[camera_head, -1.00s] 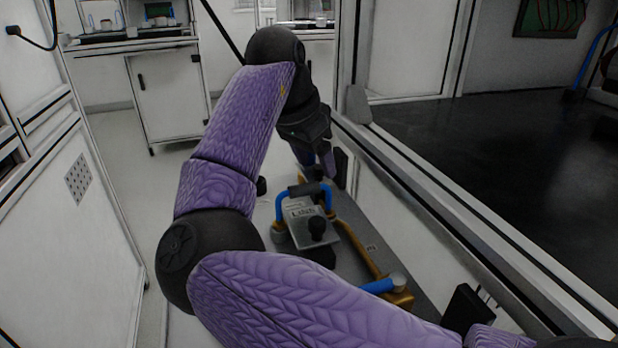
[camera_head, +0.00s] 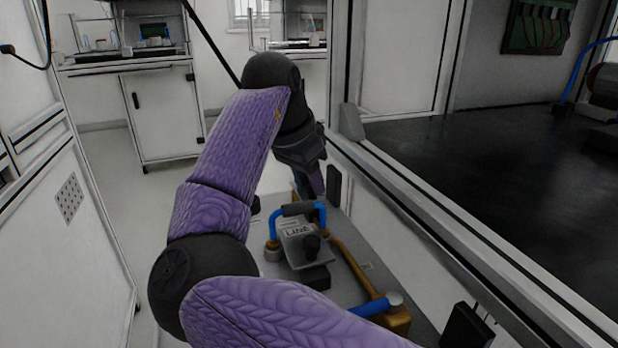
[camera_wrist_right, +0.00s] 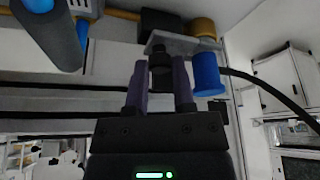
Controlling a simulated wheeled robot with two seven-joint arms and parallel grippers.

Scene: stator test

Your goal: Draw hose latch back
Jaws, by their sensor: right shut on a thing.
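My right gripper (camera_wrist_right: 162,92) has its two purple fingers closed on either side of a black knob (camera_wrist_right: 160,62) in the right wrist view. In the head view my right gripper (camera_head: 311,182) is at the far end of the grey panel (camera_head: 350,240); the held knob is hidden there. My left gripper is not in view.
A blue hose loop with a dark sleeve (camera_head: 298,209) stands over a block marked LINE (camera_head: 298,232). A brass pipe (camera_head: 355,268) runs along the panel. Floor is open at left.

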